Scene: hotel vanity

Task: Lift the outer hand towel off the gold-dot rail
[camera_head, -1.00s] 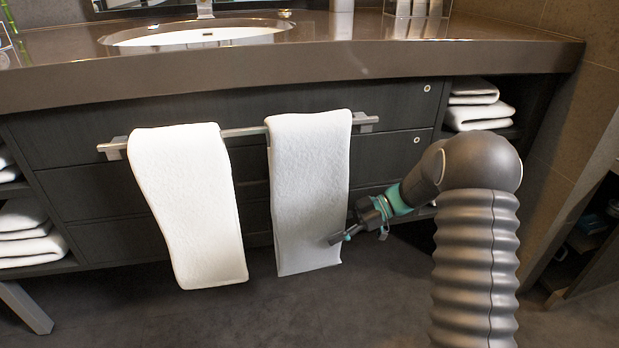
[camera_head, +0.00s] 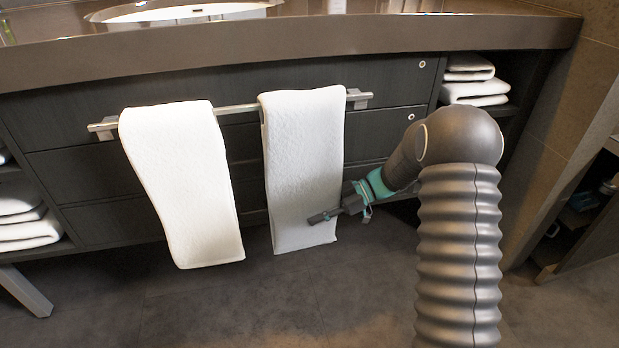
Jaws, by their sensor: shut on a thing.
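Two white hand towels hang over one silver rail (camera_head: 238,109) on the front of the dark vanity: a left towel (camera_head: 185,180) and a right towel (camera_head: 303,150). I cannot make out a gold dot on the rail. My gripper (camera_head: 318,217) reaches in from the right and is shut on the right towel near its lower right part. One finger shows in front of the cloth; the other is hidden. The right towel still lies over the rail and hangs nearly straight.
The brown countertop (camera_head: 300,52) with a basin (camera_head: 185,12) overhangs the rail. Folded towels lie on open shelves at right (camera_head: 473,92) and left (camera_head: 28,232). A wall (camera_head: 565,140) stands at right. The floor (camera_head: 220,305) below the towels is clear.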

